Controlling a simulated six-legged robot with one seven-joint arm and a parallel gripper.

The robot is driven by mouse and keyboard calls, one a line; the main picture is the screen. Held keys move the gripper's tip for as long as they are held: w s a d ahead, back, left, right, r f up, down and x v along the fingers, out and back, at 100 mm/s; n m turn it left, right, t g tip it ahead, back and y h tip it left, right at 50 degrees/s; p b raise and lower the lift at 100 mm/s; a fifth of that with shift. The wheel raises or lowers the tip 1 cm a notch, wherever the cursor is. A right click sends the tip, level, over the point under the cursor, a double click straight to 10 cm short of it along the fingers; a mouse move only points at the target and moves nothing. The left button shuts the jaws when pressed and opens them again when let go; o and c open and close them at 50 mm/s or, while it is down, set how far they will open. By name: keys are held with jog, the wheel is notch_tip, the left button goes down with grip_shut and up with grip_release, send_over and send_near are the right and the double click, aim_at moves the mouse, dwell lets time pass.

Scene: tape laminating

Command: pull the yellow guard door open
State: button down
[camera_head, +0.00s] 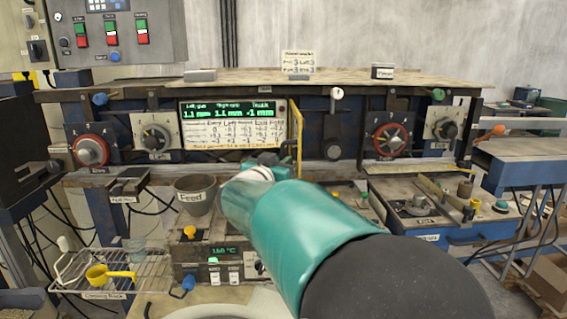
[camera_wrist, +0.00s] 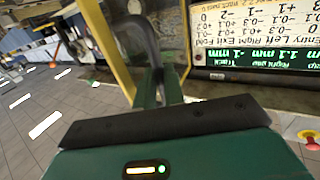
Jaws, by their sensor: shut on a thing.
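The yellow guard door (camera_head: 298,130) shows in the head view as a narrow yellow frame at the right edge of the green display panel (camera_head: 233,123). In the wrist view its yellow frame (camera_wrist: 108,48) runs along the left of a clear pane, with a dark curved handle (camera_wrist: 140,32) in front. My gripper (camera_wrist: 158,78) is shut on this handle, its two green fingers on either side of it. In the head view my gripper (camera_head: 268,160) is small and partly hidden by my green arm. The exact opening angle of the door is hard to tell.
Red-and-grey dials (camera_head: 90,151) sit left and right of the display. A Feed cup (camera_head: 195,193), a heater box (camera_head: 215,262) and a wire rack (camera_head: 110,272) stand at lower left. A tray bench (camera_head: 430,215) is at right. Open floor (camera_wrist: 45,125) shows left in the wrist view.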

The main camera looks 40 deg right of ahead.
jog(key=c, duration=1.5)
grip_release()
jog(key=shift+w, duration=0.1)
jog(key=v, duration=1.4)
jog(key=shift+d, duration=0.1)
